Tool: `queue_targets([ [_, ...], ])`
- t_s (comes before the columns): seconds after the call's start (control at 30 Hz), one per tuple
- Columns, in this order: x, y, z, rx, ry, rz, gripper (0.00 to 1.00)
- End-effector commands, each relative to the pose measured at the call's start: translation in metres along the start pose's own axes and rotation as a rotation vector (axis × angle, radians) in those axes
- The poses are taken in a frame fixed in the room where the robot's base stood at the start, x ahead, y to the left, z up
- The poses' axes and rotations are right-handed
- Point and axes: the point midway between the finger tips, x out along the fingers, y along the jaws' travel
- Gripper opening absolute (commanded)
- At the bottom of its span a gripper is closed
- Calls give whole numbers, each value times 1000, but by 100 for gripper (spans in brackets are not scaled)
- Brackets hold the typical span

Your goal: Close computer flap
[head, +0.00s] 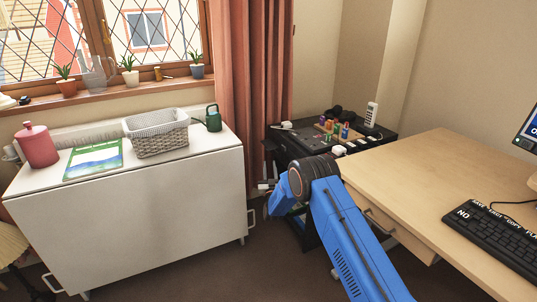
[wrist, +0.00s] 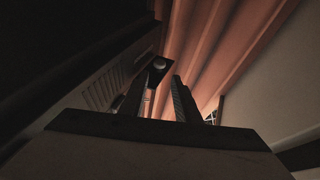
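My gripper (wrist: 156,102) is open, with its two dark fingers apart and nothing visible between them. In the wrist view, a grey panel with vent slots (wrist: 103,94) stands close on the left. A small dark plate with a pale round spot (wrist: 158,68) juts out just beyond the fingertips; it may be the computer flap, but the dim view does not settle this. I cannot tell whether a finger touches it. In the head view, my blue arm reaches down beside a black unit (head: 284,146), and I cannot make out the fingers or the flap there.
A wooden desk (head: 420,165) with a keyboard (head: 497,238) is on the right. A white cabinet (head: 140,215) with a basket (head: 157,138) stands on the left. Small items crowd the black unit's top. Red curtains (head: 250,75) hang behind. Dark floor shows between the furniture.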

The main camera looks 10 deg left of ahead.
Motion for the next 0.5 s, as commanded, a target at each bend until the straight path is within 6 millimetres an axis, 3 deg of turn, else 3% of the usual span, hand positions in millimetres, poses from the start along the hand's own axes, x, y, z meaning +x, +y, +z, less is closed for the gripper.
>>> queue_targets([
  [0.3,56,1,0,-1,2,1,29],
  [0.5,82,0,0,0,2,0,29],
])
